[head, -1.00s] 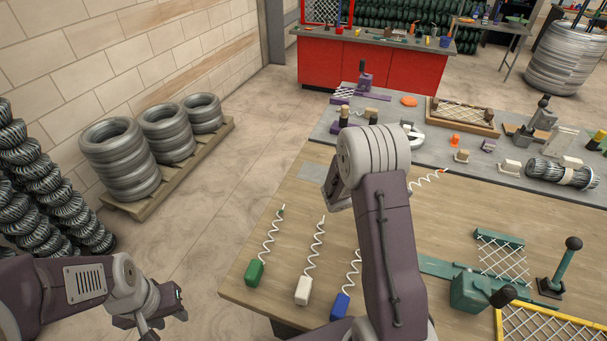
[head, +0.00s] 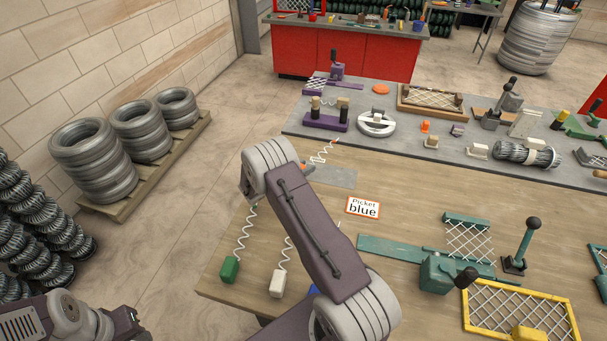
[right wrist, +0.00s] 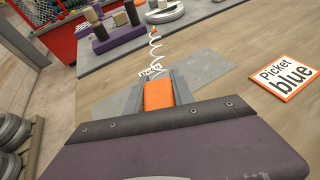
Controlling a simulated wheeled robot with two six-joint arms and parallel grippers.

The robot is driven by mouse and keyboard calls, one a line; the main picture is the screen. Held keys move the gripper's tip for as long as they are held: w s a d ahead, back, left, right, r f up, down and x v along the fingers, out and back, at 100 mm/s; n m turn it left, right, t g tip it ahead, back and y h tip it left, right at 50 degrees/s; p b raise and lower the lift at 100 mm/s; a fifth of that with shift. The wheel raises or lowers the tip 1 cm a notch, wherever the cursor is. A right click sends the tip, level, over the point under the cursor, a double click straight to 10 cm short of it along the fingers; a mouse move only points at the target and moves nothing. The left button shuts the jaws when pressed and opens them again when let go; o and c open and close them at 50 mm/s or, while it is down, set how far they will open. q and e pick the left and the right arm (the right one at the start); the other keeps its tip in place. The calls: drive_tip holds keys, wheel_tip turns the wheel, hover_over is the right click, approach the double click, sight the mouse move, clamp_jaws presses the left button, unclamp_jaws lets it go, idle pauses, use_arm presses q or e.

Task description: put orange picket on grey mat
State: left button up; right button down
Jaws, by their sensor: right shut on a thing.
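The orange picket has an orange block handle (right wrist: 158,95) and a white coiled wire (right wrist: 155,47), which points away from me. My right gripper (right wrist: 160,92) is shut on the handle. In the head view the right gripper (head: 303,168) is mostly hidden by its own arm, and the coil (head: 322,153) shows past it. The grey mat (head: 333,177) lies flat on the wooden table, and it also shows in the right wrist view (right wrist: 205,68). The handle is over the mat's left part; I cannot tell whether it touches. My left gripper (head: 132,325) is low at the left, off the table.
A green-handled picket (head: 229,269) and a white-handled picket (head: 277,284) lie at the table's left. A "Picket blue" card (head: 363,207) lies right of the mat. A purple stand (head: 326,121) is on the grey strip behind. Bare wood lies right of the mat.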

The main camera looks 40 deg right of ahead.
drive_tip(key=shift+w+a+f, duration=0.1)
drive_tip(key=shift+w+f, duration=0.05)
drive_tip(key=shift+w, duration=0.1)
drive_tip(key=shift+f, duration=2)
drive_tip(key=shift+s+f, duration=0.1)
drive_tip(key=shift+f, duration=0.1)
drive_tip(key=c, duration=1.1)
unclamp_jaws()
